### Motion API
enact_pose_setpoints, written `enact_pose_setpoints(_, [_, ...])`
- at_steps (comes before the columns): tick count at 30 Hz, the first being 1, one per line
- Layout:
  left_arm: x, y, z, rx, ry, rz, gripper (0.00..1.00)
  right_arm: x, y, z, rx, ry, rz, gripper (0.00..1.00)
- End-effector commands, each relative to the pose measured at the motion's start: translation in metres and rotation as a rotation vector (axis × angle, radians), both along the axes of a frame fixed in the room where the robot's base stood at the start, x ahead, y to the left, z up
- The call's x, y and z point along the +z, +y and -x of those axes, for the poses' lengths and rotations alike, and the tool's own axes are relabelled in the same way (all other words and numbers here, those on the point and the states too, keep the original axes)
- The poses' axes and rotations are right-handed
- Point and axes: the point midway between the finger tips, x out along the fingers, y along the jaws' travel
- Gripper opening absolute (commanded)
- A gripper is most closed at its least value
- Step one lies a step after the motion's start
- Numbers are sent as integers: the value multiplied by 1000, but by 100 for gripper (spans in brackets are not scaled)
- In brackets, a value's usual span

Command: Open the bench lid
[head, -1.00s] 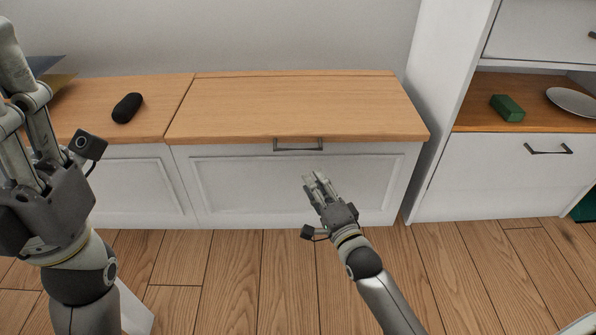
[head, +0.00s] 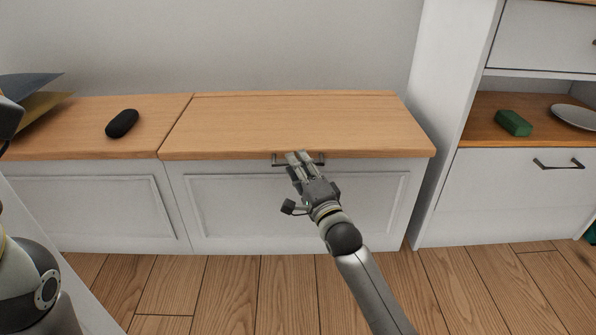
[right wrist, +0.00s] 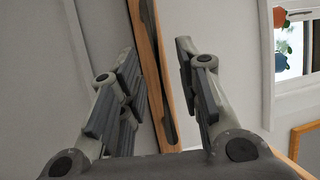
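The bench lid (head: 290,120) is a light wood top on a white bench, and it lies closed. A dark bar handle (head: 318,161) sits at its front edge. My right gripper (head: 297,157) is at this handle, its fingers covering the handle's middle. In the right wrist view the two fingers (right wrist: 155,85) stand apart, with the lid's wooden edge (right wrist: 146,62) and the dark handle (right wrist: 147,15) showing in the gap between them. I cannot tell whether a finger touches the handle. Only part of my left arm shows at the left edge; its fingers are out of frame.
A black oval object (head: 122,123) lies on the fixed wood top left of the lid, clear of it. A white cabinet (head: 515,200) stands to the right, with a green block (head: 514,122) and a plate (head: 575,116) on its shelf.

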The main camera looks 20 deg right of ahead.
Motion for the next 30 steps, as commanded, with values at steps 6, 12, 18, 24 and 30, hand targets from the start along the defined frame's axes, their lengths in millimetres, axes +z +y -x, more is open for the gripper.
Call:
enact_pose_setpoints(6, [1, 0, 4, 0, -11, -1, 40, 1, 1, -6, 0, 1, 0, 32])
enact_pose_setpoints(12, [1, 0, 4, 0, -11, -1, 40, 1, 1, -6, 0, 1, -1, 29])
enact_pose_setpoints(18, [1, 0, 3, 0, -11, -1, 40, 1, 1, -5, 0, 1, -1, 4])
enact_pose_setpoints(24, [1, 0, 3, 0, -10, -1, 40, 1, 1, -5, 0, 1, 0, 0])
enact_pose_setpoints(30, [2, 0, 3, 0, -11, -1, 40, 2, 1, -5, 0, 2, -1, 0])
